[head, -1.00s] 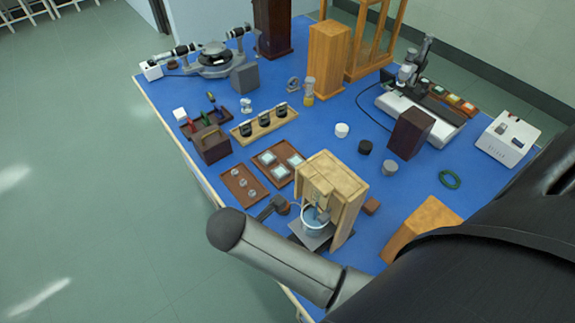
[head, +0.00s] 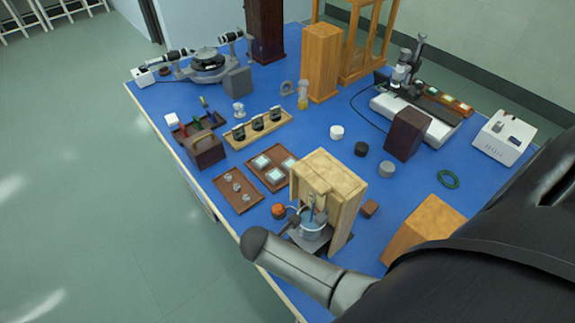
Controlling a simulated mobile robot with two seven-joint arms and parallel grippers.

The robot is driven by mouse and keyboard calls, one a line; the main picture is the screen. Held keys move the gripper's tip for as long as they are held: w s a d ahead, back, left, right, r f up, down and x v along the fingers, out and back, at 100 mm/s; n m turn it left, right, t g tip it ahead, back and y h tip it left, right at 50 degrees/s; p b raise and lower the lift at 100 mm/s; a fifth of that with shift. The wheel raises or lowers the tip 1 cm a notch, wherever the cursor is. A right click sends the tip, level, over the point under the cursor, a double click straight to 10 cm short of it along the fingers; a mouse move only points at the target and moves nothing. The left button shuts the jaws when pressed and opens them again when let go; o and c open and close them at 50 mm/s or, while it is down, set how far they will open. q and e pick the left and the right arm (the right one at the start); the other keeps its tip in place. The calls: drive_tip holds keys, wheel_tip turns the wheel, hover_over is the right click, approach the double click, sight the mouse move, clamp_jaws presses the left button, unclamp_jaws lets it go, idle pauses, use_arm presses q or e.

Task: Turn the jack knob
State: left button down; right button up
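A small jack (head: 333,247) with a dark plate stands at the front of the blue bench, under a light wooden frame (head: 345,180). A glass vessel (head: 313,231) with bluish contents stands on it. A round orange-brown knob (head: 278,211) shows at the jack's left side. My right arm comes in from the lower right, its rounded grey link in front of the jack. A small dark part, apparently my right gripper (head: 292,222), shows beside the knob, seemingly apart from it. Its fingers are too small and covered to read. My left gripper is out of view.
Left of the jack lie a brown tray with small discs (head: 237,205) and a tray with pale squares (head: 257,179). An orange-brown block (head: 420,226) and a small brown block (head: 369,208) stand to the right. The bench's left edge (head: 200,192) is close.

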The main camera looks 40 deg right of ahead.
drive_tip(key=shift+d+f, duration=0.1)
drive_tip(key=shift+f, duration=0.1)
clamp_jaws()
idle(0.6)
